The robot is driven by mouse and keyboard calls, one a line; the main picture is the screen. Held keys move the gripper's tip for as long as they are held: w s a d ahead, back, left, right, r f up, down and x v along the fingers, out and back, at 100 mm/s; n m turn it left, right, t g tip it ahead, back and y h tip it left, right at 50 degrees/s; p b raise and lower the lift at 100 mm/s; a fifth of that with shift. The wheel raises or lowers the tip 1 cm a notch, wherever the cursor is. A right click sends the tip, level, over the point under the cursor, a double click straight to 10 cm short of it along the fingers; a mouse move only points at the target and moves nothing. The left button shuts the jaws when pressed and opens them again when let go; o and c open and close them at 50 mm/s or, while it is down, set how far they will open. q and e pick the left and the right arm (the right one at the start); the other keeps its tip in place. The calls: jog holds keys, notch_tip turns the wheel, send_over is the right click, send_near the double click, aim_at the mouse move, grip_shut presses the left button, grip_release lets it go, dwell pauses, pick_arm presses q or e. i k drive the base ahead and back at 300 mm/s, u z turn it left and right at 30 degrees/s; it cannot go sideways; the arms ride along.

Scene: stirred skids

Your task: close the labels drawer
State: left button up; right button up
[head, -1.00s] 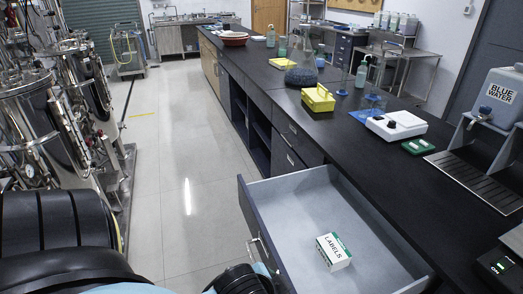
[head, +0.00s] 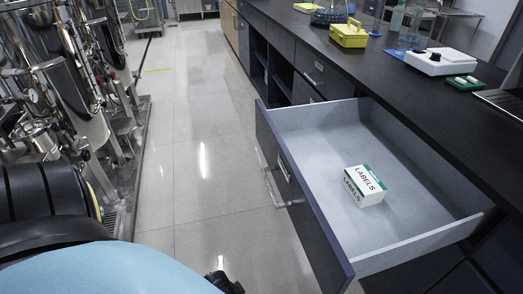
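The labels drawer (head: 318,118) is pulled far out from the black-topped bench. Its dark front panel (head: 300,205) faces the aisle on the left, with a metal bar handle (head: 272,188) along it. Inside, a white and green box marked LABELS (head: 364,186) lies on the grey drawer floor.
The black bench top (head: 400,85) carries a yellow caddy (head: 349,35), a white device (head: 437,61) and a flask. Steel tanks and pipework (head: 75,95) stand at the left. The pale floor (head: 200,150) between them is clear.

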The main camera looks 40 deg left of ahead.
aim_at(427, 206)
jog(key=u, duration=0.35)
jog(key=i, duration=0.5)
jog(key=u, duration=1.1)
jog(key=k, duration=1.25)
jog(key=z, duration=0.4)
jog(key=i, duration=0.6)
jog(key=u, duration=0.3)
